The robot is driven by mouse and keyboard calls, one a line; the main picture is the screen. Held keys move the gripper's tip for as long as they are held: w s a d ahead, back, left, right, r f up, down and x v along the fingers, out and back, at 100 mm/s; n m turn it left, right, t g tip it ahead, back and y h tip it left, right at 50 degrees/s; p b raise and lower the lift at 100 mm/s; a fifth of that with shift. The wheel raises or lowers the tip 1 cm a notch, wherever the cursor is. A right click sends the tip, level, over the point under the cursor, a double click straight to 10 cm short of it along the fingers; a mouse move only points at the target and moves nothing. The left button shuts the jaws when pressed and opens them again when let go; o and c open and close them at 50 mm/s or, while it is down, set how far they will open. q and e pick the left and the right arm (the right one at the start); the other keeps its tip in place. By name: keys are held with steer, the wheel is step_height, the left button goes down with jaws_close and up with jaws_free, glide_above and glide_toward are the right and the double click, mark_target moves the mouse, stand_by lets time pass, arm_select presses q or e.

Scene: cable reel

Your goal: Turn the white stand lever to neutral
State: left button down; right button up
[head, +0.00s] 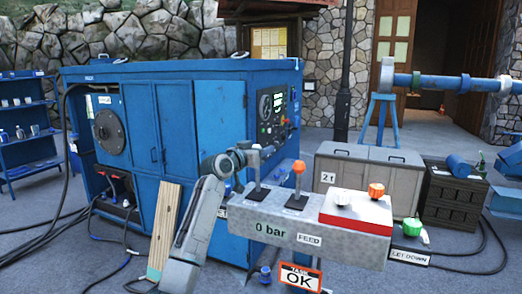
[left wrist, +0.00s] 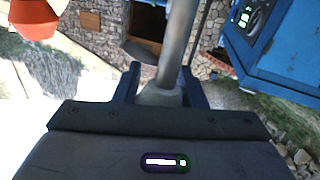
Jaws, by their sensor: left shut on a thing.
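The grey control stand (head: 270,228) reads "0 bar" and "FEED" on its front. The stand lever (head: 257,177) is the left one on its top; its shaft stands nearly upright. My left gripper (head: 258,155) is shut around the lever's top end, so the knob is mostly hidden. In the left wrist view the grey shaft (left wrist: 178,45) runs up from between the fingers (left wrist: 160,92). An orange-knobbed lever (head: 298,168) stands just right of it; its knob also shows in the left wrist view (left wrist: 35,18). My right gripper is not in view.
A large blue cabinet (head: 215,115) stands behind.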

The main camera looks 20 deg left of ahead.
arm_select(q)
steer(key=c, duration=1.1)
jaws_free()
steer(key=shift+w+f, duration=0.1)
steer(key=shift+f, duration=0.55)
steer(key=shift+o, duration=1)
steer(key=shift+w, duration=0.15)
steer(key=b+v, duration=0.4)
steer(key=v, duration=0.6)
steer(key=shift+s+a+b, duration=0.15)
steer(key=shift+s+b, duration=0.1)
steer(key=shift+b, duration=0.05)
steer(key=shift+r, duration=0.1)
